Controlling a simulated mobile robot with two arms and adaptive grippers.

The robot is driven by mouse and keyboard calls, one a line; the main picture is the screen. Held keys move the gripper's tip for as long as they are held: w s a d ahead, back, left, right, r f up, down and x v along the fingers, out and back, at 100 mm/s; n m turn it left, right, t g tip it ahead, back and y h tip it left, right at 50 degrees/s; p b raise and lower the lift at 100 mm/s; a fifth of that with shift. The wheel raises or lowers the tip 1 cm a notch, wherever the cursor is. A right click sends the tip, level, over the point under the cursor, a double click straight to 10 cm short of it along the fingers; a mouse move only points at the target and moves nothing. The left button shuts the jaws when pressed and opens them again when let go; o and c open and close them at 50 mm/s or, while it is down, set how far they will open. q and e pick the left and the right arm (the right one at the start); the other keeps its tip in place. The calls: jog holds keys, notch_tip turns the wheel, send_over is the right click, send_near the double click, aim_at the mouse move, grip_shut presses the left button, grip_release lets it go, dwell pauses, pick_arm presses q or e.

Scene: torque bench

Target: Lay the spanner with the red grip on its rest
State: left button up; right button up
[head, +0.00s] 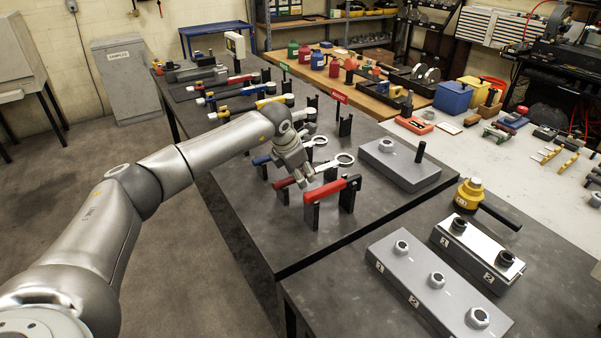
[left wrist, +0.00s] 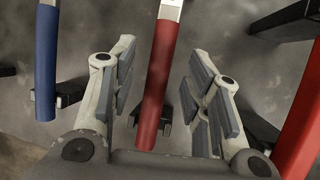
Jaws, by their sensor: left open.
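The spanner with the red grip (head: 285,183) lies across the dark bench with its bright ring end (head: 344,159) to the right. Its dark red grip (left wrist: 162,70) runs between the fingers of my left gripper (head: 297,178) in the left wrist view. That gripper is open, with a gap visible on both sides of the grip. A black rest (left wrist: 165,108) shows at the grip's near end, and the spanner seems supported there; contact is hard to tell. My right gripper is not in view.
A blue-gripped spanner (left wrist: 46,60) lies to the left. A bright red handle (head: 332,188) on black posts stands close to the right. A grey block (head: 400,168) is beyond. More coloured tools lie farther back; the bench's front left corner is clear.

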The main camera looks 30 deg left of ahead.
pick_arm(q)
jog(key=v, duration=1.1)
jog(key=shift+r, duration=0.2)
jog(key=shift+s, duration=0.1)
